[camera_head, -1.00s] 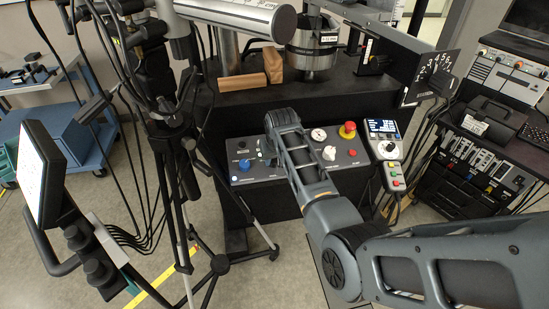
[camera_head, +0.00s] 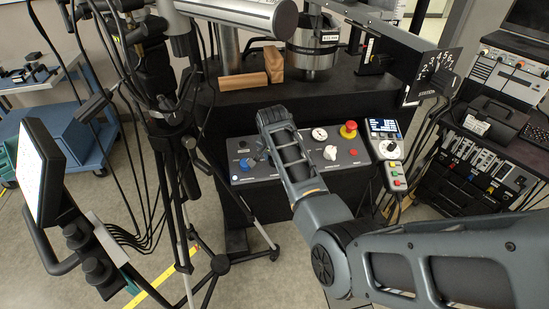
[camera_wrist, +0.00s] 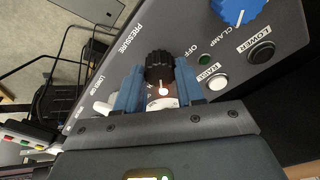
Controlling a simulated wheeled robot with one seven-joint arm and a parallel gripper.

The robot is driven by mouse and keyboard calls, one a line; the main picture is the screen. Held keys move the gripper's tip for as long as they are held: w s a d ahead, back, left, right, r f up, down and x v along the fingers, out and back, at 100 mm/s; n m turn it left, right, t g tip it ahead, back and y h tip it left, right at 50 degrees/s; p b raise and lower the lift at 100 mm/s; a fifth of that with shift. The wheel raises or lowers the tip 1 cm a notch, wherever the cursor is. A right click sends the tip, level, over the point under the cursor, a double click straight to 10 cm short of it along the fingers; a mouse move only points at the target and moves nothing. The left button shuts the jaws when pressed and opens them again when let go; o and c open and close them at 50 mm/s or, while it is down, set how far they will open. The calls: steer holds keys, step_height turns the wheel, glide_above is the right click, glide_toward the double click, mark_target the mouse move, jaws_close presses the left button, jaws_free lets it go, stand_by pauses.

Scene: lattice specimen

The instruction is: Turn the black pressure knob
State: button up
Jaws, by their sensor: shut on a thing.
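The black pressure knob (camera_wrist: 158,68) stands between the two blue fingers of my gripper (camera_wrist: 158,88) in the wrist view. The fingers are shut on its sides, and a white mark shows on the knob. The word PRESSURE is printed on the grey panel (camera_wrist: 100,75) beside it. In the head view my wrist and forearm cover the middle of the control panel (camera_head: 270,178), so the black knob is hidden there.
A blue knob (camera_head: 245,164) is left of my arm. A gauge (camera_head: 319,134), a white knob (camera_head: 330,153) and a red button (camera_head: 348,129) are to its right. A pendant (camera_head: 384,140) hangs right of the panel. A tripod (camera_head: 180,160) stands close on the left.

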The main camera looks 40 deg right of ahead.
steer(key=shift+m, duration=0.6)
steer(key=o, duration=1)
steer(key=shift+o, duration=0.2)
steer(key=shift+r, duration=0.1)
steer(key=v, duration=0.7)
steer(key=shift+a+r+b, duration=0.15)
steer(key=shift+r+b, duration=0.05)
steer(key=shift+b, duration=0.1)
